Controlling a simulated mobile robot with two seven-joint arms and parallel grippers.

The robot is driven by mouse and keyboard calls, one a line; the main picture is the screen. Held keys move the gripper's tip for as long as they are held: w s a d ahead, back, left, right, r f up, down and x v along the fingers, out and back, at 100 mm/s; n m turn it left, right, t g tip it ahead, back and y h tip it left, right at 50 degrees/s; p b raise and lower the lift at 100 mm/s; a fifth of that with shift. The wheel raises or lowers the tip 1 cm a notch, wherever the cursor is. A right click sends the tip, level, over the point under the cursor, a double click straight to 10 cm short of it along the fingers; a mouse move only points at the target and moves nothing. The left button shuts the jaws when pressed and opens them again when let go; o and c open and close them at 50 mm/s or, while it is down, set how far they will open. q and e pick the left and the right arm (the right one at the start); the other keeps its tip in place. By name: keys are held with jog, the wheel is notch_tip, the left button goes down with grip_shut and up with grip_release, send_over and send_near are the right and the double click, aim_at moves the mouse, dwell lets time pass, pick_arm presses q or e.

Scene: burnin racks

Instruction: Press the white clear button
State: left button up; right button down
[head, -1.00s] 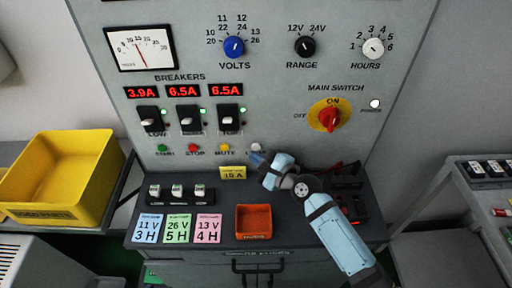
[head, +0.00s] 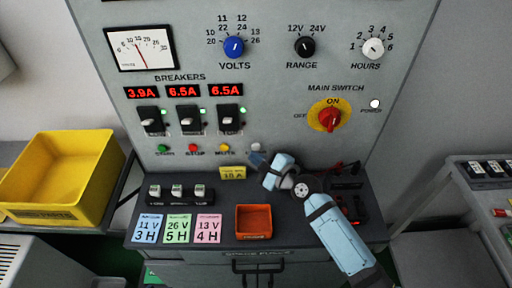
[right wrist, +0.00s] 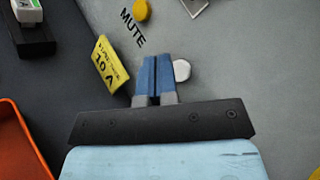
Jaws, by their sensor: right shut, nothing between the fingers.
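The white clear button (head: 256,147) is at the right end of the button row low on the grey panel; its label is mostly covered by my gripper. My right gripper (head: 256,159) is shut and empty, its blue fingertips just below the button. In the right wrist view the shut fingers (right wrist: 156,75) point at the panel, and the white button (right wrist: 182,70) shows just right of their tips, partly behind them. I cannot tell whether they touch it. My left gripper is not in view.
The yellow mute button (head: 225,147), red stop button (head: 193,148) and green start button (head: 162,149) sit to the left. A yellow 10 A tag (head: 232,172) stands below. An orange tray (head: 254,236) and coloured cards lie on the dark shelf.

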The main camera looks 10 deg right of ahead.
dwell(0.7)
jog(key=shift+w, duration=0.45)
jog(key=shift+w+d+r, duration=0.1)
jog(key=shift+w+d, duration=0.2)
jog(key=shift+w, duration=0.2)
dwell(1.2)
jog(key=shift+s, duration=0.1)
jog(key=shift+s+f, duration=0.3)
jog(key=shift+f, duration=0.1)
jog(key=shift+s+f, duration=0.1)
jog(key=shift+s, duration=0.3)
